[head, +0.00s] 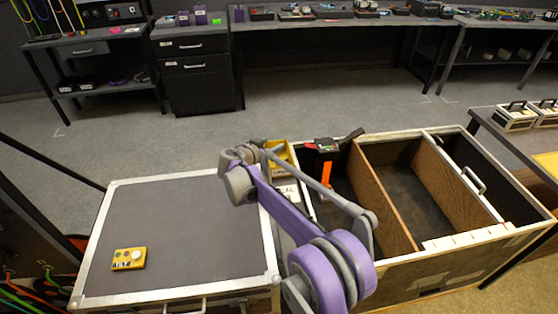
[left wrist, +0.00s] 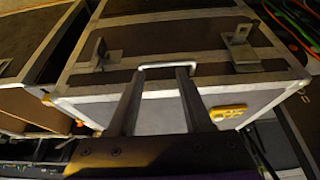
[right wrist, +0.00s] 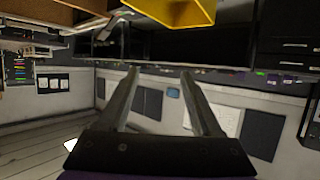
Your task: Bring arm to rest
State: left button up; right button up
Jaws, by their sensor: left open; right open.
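My right arm crosses the middle of the head view, with its end (head: 252,155) near a yellow bin (head: 285,150). The fingers themselves are hard to make out there. In the right wrist view my right gripper (right wrist: 158,77) is open with nothing between its fingers, and the yellow bin (right wrist: 178,10) shows at the top edge. My left gripper is outside the head view. In the left wrist view my left gripper (left wrist: 158,75) is open and empty, in front of a case with metal edges and a handle (left wrist: 168,66); contact cannot be told.
A grey-topped case (head: 180,225) carries a yellow box with a knob (head: 128,259). An open wooden crate with dividers (head: 385,210) stands on the right; an orange-handled tool (head: 327,175) is at its left part. Workbenches (head: 330,22) line the back, with clear floor (head: 300,95) before them.

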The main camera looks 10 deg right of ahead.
jog(key=v, duration=0.2)
jog(key=shift+s+a+r, duration=0.15)
jog(key=shift+s+a, duration=0.05)
jog(key=shift+a, duration=0.05)
jog(key=shift+d, duration=0.1)
jog(key=s+d+r+n+g+y+p, duration=0.25)
jog(key=s+d+r, duration=0.2)
jog(key=s, duration=0.55)
jog(key=s+d+r+n+g+y+p, duration=0.1)
jog(key=s+d+r+g+p, duration=0.15)
jog(key=s+d, duration=0.6)
jog(key=s+a+f+n+y+p, duration=0.1)
jog(key=s+a+n+y+p, duration=0.1)
jog(key=s, duration=1.1)
jog(key=s+a+f+n+y+p, duration=0.1)
jog(key=s+a+n+y+p, duration=0.1)
jog(key=s, duration=1.1)
jog(key=shift+s+y+p, duration=0.25)
jog(key=shift+y+p, duration=0.2)
jog(key=shift+p, duration=0.7)
jog(key=shift+a+f, duration=0.1)
jog(key=shift+a, duration=0.05)
